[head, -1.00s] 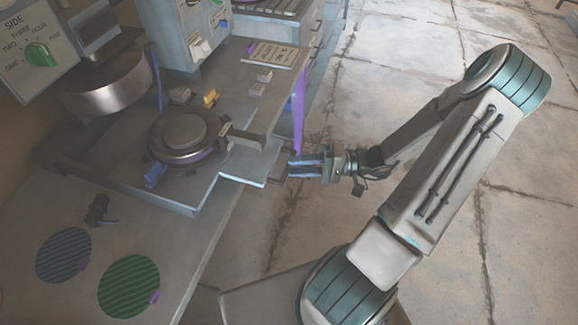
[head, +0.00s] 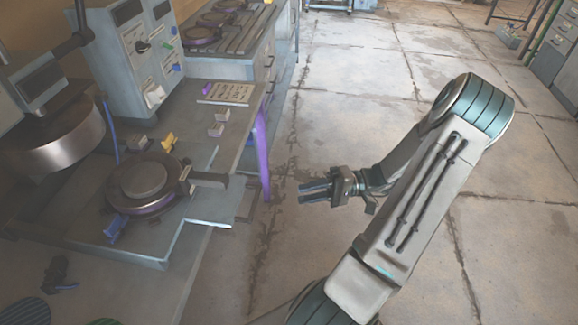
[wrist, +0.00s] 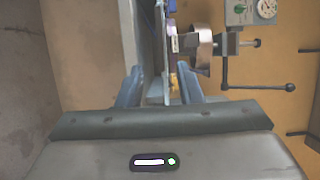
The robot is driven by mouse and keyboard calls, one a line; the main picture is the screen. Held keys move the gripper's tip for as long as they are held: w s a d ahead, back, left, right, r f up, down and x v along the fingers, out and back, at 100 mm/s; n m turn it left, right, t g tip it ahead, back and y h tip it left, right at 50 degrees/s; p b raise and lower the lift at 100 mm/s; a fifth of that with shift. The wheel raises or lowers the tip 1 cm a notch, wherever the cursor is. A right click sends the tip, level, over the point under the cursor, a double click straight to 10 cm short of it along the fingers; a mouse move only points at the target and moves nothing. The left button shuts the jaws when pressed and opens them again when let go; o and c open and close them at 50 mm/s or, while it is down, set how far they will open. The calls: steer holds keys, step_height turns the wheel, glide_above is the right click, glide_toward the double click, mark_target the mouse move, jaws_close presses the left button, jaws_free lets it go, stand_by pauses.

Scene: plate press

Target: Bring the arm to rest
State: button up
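My gripper (head: 302,193) hangs in the air over the floor, right of the workbench edge, pointing left toward the bench. Its two blue fingers are apart and nothing is held in the head view. In the wrist view my gripper (wrist: 158,75) also shows a clear gap between its fingers, with the bench seen edge-on beyond it. My arm is bent, its elbow high at the right, and it touches nothing that I can see.
The bench holds a round plate mould (head: 145,185) with a dark handle (head: 208,179) reaching toward my gripper. The floor (head: 380,80) beyond is open.

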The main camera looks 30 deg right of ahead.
steer(key=s+a+r+n+g+h, duration=0.1)
steer(key=s+a+r+h, duration=0.1)
steer(key=a+r+h, duration=0.5)
steer(key=s+a+r+n+h+p, duration=0.1)
steer(key=s+a+r+h, duration=0.2)
steer(key=a+r+h, duration=0.5)
steer(key=shift+s+r+n+g+h+p, duration=0.2)
steer(key=shift+s+n+g+h+p, duration=0.15)
steer(key=shift+h, duration=0.85)
stand_by(1.3)
